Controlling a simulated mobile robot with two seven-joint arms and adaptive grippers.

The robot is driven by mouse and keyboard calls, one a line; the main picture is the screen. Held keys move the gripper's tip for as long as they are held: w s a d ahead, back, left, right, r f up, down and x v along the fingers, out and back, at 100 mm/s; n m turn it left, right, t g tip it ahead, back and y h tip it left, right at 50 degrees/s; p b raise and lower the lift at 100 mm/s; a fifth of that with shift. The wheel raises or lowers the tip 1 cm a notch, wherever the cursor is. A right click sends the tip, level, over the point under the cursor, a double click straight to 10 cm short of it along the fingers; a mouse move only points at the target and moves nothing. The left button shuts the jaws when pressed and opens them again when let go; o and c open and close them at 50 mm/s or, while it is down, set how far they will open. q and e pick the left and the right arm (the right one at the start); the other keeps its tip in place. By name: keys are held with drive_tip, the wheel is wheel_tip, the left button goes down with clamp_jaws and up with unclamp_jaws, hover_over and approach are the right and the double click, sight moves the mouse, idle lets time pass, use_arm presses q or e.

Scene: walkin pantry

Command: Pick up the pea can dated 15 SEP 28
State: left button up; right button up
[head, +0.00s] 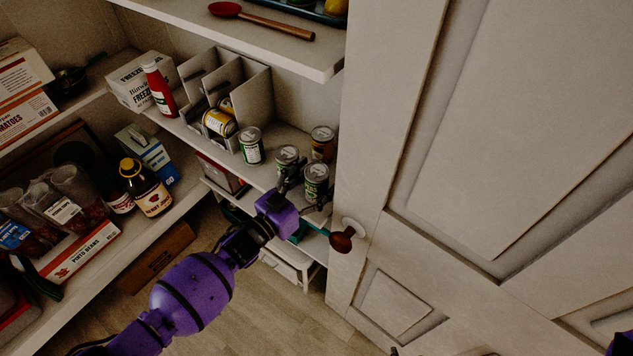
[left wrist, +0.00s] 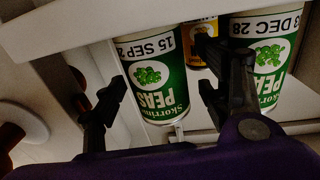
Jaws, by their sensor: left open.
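The pea can marked 15 SEP (left wrist: 155,75), its year partly cut off, has a green label and appears upside down in the left wrist view. In the head view it appears to be the front can nearest the door (head: 316,181). My left gripper (head: 307,193) is open at this can. In the left wrist view the open fingers (left wrist: 160,92) lie on either side of it, with no clear grip. A second pea can, marked 3 DEC 28 as far as shown (left wrist: 265,60), stands beside it, partly behind one finger; it also shows in the head view (head: 286,157).
A yellow-labelled can (head: 322,143) stands behind the pea cans. Another green-labelled can (head: 251,146) stands farther left, beside a grey divider rack (head: 252,92). The white door (head: 400,200) with a brown knob (head: 341,241) is close on the right.

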use_arm(q)
drive_tip(key=shift+w+d, duration=0.3)
drive_tip(key=shift+d, duration=0.05)
use_arm(e)
drive_tip(key=shift+s, duration=0.2)
drive_tip(key=shift+s+f, duration=0.1)
use_arm(q)
drive_tip(key=c, duration=1.5)
use_arm(e)
drive_tip(key=shift+s+d, duration=0.1)
